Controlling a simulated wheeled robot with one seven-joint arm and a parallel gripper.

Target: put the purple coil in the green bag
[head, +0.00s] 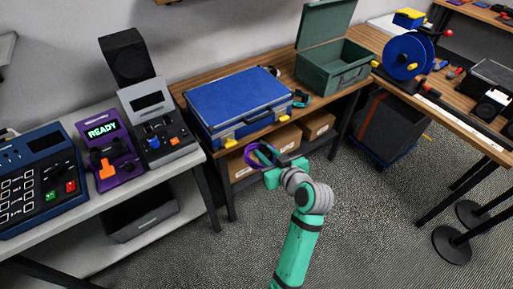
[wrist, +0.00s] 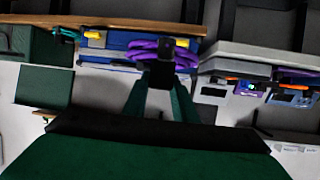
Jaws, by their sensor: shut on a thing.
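The purple coil (head: 249,154) is held in my gripper (head: 268,158), in front of the wooden table and near the blue case. In the wrist view, the coil (wrist: 187,57) shows at the fingertips of my gripper (wrist: 160,76), which is shut on it; the fingers hide part of it. A green open-topped box (head: 333,70) with a raised lid stands on the wooden table, behind and to the right of my gripper. It looks like a rigid case rather than a bag, and I cannot make out any other green container. My gripper is well apart from it.
A closed blue case (head: 238,101) lies on the wooden table, with cardboard boxes (head: 268,148) on the shelf below. A grey bench (head: 180,181) with devices stands at left. A blue reel (head: 405,56) stands on the right table. The floor at lower right is mostly free.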

